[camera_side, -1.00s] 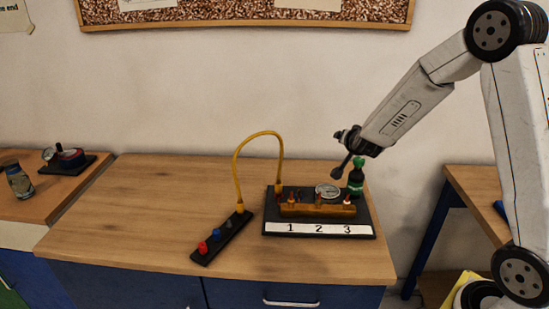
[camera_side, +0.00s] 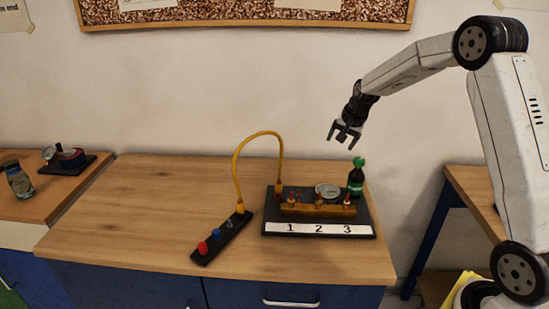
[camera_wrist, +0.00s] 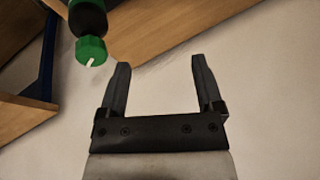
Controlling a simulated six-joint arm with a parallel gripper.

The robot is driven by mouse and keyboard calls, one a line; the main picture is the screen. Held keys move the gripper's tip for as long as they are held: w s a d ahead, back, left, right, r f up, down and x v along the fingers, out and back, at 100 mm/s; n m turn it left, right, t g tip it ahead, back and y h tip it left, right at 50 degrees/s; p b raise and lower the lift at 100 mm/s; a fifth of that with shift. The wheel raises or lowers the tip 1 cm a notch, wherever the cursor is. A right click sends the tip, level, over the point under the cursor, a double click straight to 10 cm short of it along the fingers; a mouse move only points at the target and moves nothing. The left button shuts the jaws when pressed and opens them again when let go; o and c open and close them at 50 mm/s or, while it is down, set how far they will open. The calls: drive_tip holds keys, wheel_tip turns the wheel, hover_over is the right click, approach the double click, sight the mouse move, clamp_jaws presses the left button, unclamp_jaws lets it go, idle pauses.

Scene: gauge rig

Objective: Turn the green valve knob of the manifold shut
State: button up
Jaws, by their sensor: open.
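The manifold (camera_side: 318,211) is a brass-coloured block on a black base with a white strip marked 1, 2, 3. A green knob (camera_side: 358,162) tops a dark upright cylinder at the base's back right. In the wrist view the green knob (camera_wrist: 90,50) shows a white mark and lies left of my fingers. My gripper (camera_side: 344,134) is open and empty, above the manifold and up and left of the knob, apart from it. The wrist view shows both fingers of my gripper (camera_wrist: 161,62) spread with nothing between them.
A round gauge (camera_side: 328,191) sits behind the brass block. A yellow hose (camera_side: 236,165) arches from the manifold to a black strip (camera_side: 222,240) with red and blue fittings. Bare wood (camera_side: 140,220) lies to the left. A jar (camera_side: 19,181) stands on the left bench.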

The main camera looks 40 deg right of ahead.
sight(359, 159)
drive_tip(key=s+d+g, duration=0.1)
drive_tip(key=s+d+r+m+g, duration=0.1)
drive_tip(key=s, duration=0.1)
drive_tip(key=s+d+r+g, duration=0.1)
drive_tip(key=g, duration=0.1)
drive_tip(key=shift+s+d+r+y, duration=0.25)
drive_tip(key=shift+s+d+y, duration=0.05)
drive_tip(key=shift+s+d, duration=0.1)
drive_tip(key=shift+f, duration=0.1)
drive_tip(key=shift+f, duration=3.85)
clamp_jaws()
